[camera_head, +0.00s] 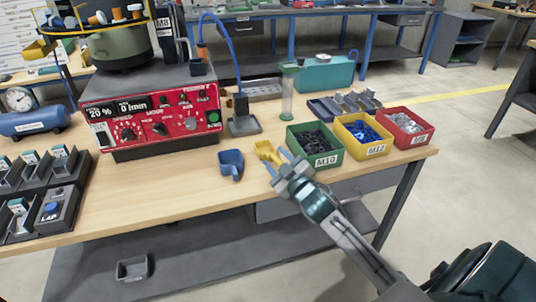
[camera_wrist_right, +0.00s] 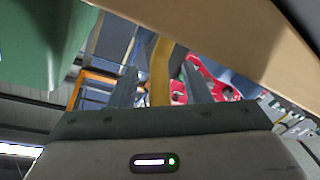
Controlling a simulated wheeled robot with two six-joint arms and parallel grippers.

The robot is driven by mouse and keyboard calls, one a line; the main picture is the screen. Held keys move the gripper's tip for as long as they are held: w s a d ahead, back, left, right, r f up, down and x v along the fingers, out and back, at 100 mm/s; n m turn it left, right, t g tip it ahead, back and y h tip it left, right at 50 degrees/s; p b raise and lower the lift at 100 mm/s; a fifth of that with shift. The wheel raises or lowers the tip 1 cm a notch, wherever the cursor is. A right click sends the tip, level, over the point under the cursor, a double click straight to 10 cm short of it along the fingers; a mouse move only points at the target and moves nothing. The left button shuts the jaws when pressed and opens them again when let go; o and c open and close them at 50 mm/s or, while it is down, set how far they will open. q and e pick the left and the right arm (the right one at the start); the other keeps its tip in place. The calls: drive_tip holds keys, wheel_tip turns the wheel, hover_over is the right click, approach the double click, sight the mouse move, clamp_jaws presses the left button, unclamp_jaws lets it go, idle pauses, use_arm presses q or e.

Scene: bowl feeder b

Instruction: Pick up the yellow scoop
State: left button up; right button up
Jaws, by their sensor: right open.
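The yellow scoop (camera_head: 265,150) lies on the wooden table (camera_head: 180,200), just left of the green bin. My right gripper (camera_head: 278,162) reaches in from the lower right, its fingertips at the near side of the scoop. In the right wrist view a yellow strip of the scoop (camera_wrist_right: 160,68) shows between the two separated fingers of the right gripper (camera_wrist_right: 159,82). The fingers are open; I cannot tell whether either touches the scoop. A blue scoop (camera_head: 231,164) lies to the left of the yellow one. My left gripper is not in view.
Green (camera_head: 315,145), yellow (camera_head: 364,136) and red (camera_head: 404,127) bins of small parts line the table's right side. A red control unit (camera_head: 155,120) stands at the back left, black trays (camera_head: 45,190) at the far left. The front middle table is clear.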

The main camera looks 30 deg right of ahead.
clamp_jaws()
drive_tip(key=shift+r, duration=0.55)
wheel_tip(320, 180, up, 2)
drive_tip(key=shift+r, duration=0.1)
drive_tip(key=shift+s+a+r, duration=0.1)
drive_tip(key=shift+s+a, duration=0.1)
drive_tip(key=shift+s, duration=0.25)
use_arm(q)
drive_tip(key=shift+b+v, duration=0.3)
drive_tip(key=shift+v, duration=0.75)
use_arm(e)
drive_tip(key=s+a, duration=0.3)
drive_tip(key=s, duration=0.3)
drive_tip(key=s+a+r, duration=0.1)
drive_tip(key=s+a, duration=0.2)
drive_tip(key=s, duration=0.4)
drive_tip(key=shift+s+a+r, duration=0.2)
drive_tip(key=shift+s+r, duration=0.05)
drive_tip(key=shift+s, duration=0.05)
